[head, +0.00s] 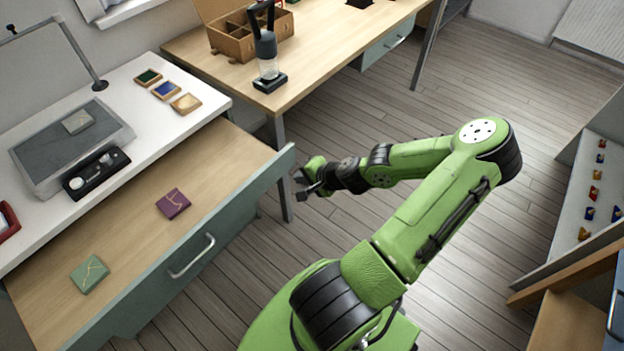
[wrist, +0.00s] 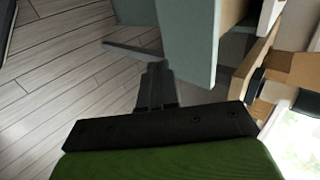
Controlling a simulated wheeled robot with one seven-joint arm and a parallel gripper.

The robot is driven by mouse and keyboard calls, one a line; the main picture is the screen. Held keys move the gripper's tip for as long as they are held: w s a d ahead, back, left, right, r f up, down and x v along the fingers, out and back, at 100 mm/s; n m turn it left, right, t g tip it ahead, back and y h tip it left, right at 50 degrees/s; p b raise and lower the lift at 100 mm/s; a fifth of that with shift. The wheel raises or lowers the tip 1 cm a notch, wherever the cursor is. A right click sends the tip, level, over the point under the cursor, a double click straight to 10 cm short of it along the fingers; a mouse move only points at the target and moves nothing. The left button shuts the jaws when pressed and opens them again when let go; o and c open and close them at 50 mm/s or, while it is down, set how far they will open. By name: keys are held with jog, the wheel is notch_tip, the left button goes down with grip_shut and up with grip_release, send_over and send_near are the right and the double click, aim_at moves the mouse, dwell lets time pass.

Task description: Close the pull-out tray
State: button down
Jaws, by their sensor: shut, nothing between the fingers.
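The pull-out tray (head: 150,262) is extended from under the white worktop at the left, with a wooden bottom, a grey-green front and a pale bar handle (head: 191,256). A purple tile (head: 173,204) and a green tile (head: 90,274), both with gold seams, lie in it. My gripper (head: 305,187) is shut and empty, just right of the far end of the tray front in the head view. In the wrist view, my shut fingers (wrist: 156,85) are beside a grey-green panel (wrist: 193,45), which looks like the tray front. I cannot tell whether they touch it.
The white worktop (head: 150,108) holds a grey slab, a black holder and several colour pads. A wooden desk (head: 310,62) with a divided box and a black-based device stands behind. Its metal leg (head: 284,180) is near my gripper. Grey floor (head: 390,120) is open at right.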

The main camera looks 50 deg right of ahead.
aim_at(280, 170)
jog(key=w, duration=0.1)
jog(key=w+f, duration=0.1)
jog(key=w, duration=0.2)
jog(key=shift+w+f+b, duration=0.3)
jog(key=shift+b, duration=0.1)
jog(key=shift+w, duration=0.5)
jog(key=shift+w, duration=0.15)
